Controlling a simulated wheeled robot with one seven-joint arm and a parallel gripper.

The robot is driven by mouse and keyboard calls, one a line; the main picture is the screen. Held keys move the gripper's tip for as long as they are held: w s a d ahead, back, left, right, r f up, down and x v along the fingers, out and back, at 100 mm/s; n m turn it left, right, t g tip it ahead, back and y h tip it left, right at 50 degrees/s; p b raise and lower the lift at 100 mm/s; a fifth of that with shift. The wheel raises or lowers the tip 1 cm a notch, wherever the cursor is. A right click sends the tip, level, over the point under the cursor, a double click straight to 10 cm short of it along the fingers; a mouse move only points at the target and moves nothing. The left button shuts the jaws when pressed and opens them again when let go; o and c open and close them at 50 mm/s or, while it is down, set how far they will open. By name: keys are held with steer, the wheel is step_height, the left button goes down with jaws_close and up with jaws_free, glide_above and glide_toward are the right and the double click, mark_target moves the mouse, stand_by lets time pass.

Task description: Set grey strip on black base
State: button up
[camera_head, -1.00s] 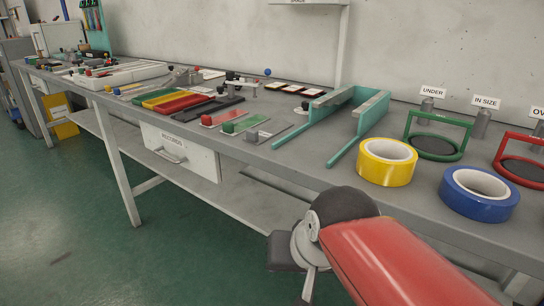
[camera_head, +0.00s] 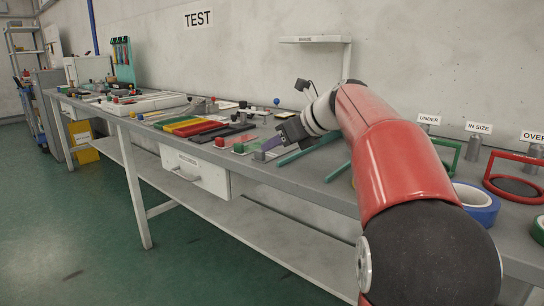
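My gripper (camera_head: 268,149) is small and dark in the head view, at the end of my arm above the bench. Its tip is close over a small grey block (camera_head: 260,156), which seems to be the knob of the grey strip. The rest of that strip is hidden by the gripper. A purple piece shows at the gripper's tip; I cannot tell whether it is a finger or a held thing. Whether the gripper touches the knob is unclear. The long black base (camera_head: 231,133) lies flat to the left, beyond the red and green knobbed plates.
Red knob (camera_head: 219,142) and green knob (camera_head: 238,148) plates lie left of my gripper. Red, yellow and green strips lie beyond the black base.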

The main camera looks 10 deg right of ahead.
mark_target(260, 156)
steer(key=x, duration=0.6)
steer(key=shift+w+d+f, duration=0.1)
steer(key=shift+w+f, duration=0.05)
steer(key=shift+c, duration=0.4)
jaws_close()
